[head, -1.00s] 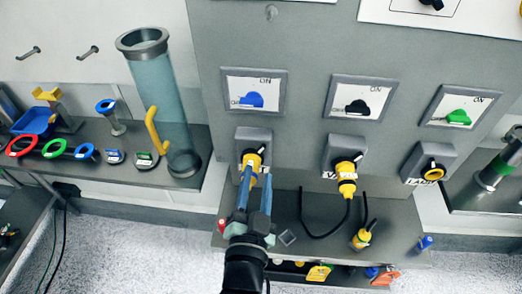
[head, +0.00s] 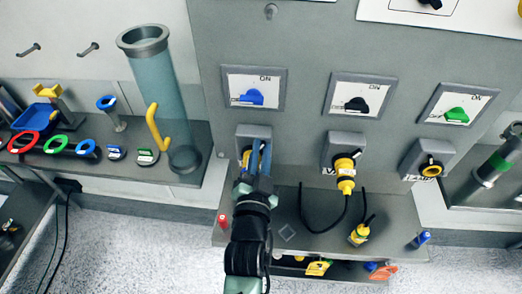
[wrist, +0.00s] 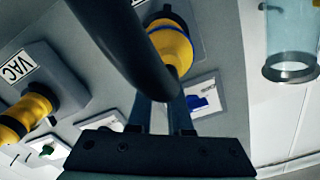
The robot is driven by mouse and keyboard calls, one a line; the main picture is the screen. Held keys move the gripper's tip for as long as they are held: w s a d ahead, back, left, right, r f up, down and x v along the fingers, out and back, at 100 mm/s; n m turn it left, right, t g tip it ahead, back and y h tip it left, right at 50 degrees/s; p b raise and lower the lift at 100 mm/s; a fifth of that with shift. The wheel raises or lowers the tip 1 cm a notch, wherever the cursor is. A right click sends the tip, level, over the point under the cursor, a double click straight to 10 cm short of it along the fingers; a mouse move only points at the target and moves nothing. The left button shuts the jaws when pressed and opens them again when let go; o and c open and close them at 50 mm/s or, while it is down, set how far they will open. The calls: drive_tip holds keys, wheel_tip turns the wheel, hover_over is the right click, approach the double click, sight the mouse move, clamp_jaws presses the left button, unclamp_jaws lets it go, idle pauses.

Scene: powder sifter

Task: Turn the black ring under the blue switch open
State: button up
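The blue switch (head: 251,96) is on the grey panel, with a grey socket box (head: 253,132) below it. On that box is a yellow round fitting (head: 246,158), mostly hidden by my gripper in the head view. In the wrist view the yellow fitting (wrist: 172,46) has the black ring (wrist: 168,14) around its base. My gripper (head: 261,148) is at the fitting, its two blue fingers pointing up with a narrow gap. A thick black curved part (wrist: 130,45) crosses in front of the fitting towards the fingertips. I cannot tell if they grip it.
To the right are a black switch (head: 357,104) over a yellow plug (head: 345,172) labelled VAC, and a green switch (head: 457,115) over another socket (head: 430,170). A shelf (head: 290,205) lies below with a black cable. A clear cylinder (head: 163,90) stands left.

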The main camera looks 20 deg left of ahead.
sight(243, 139)
clamp_jaws()
drive_tip(key=shift+a+n+b, duration=0.1)
drive_tip(key=shift+n+b, duration=0.2)
drive_tip(key=n+b, duration=0.1)
drive_tip(key=n, duration=0.1)
drive_tip(key=a+n+b, duration=0.2)
drive_tip(key=n, duration=0.1)
drive_tip(key=shift+s+r+n, duration=0.2)
drive_tip(key=shift+s+n, duration=0.1)
drive_tip(key=shift+s, duration=0.05)
drive_tip(key=n, duration=0.1)
drive_tip(key=a+n+b, duration=0.1)
drive_tip(key=n, duration=0.1)
drive_tip(key=shift+s+a+f, duration=0.1)
drive_tip(key=shift+s+a, duration=0.05)
drive_tip(key=shift+s, duration=0.05)
drive_tip(key=shift+s+a+f+n+b, duration=0.1)
drive_tip(key=shift+a+n+b, duration=0.1)
drive_tip(key=shift+n, duration=0.5)
drive_tip(key=shift+a+f+n+b, duration=0.1)
drive_tip(key=shift+a+n, duration=0.1)
drive_tip(key=shift+n, duration=0.5)
drive_tip(key=shift+o, duration=2.4)
unclamp_jaws()
